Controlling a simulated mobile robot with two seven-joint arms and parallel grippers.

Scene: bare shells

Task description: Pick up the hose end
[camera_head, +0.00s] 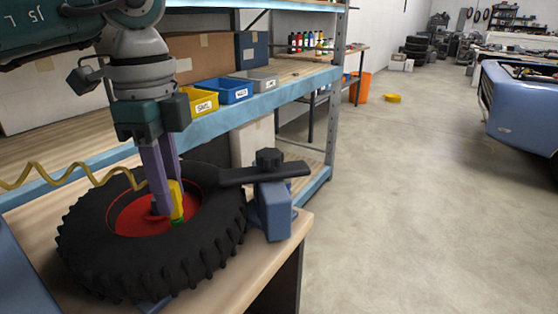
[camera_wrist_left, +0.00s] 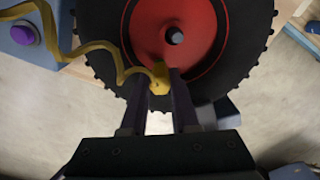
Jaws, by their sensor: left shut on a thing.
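The yellow hose end (camera_head: 176,200) is between the purple-grey fingers of my left gripper (camera_head: 168,208), over the red wheel hub. My left gripper is shut on it; its lower tip looks green. A coiled yellow hose (camera_head: 75,180) runs off to the left. In the left wrist view the hose end (camera_wrist_left: 159,80) sits between the fingertips (camera_wrist_left: 160,88), beside the red hub (camera_wrist_left: 180,30). Whether it touches the hub or tyre is hard to tell. My right gripper is not in view.
The black tyre (camera_head: 160,265) lies flat on a wooden bench (camera_head: 275,270). A blue clamp-like stand (camera_head: 275,210) with a dark arm reaches over its right side. A blue shelf (camera_head: 265,100) with bins stands behind. In the wrist view a blue box with a purple button (camera_wrist_left: 24,35) is at the upper left.

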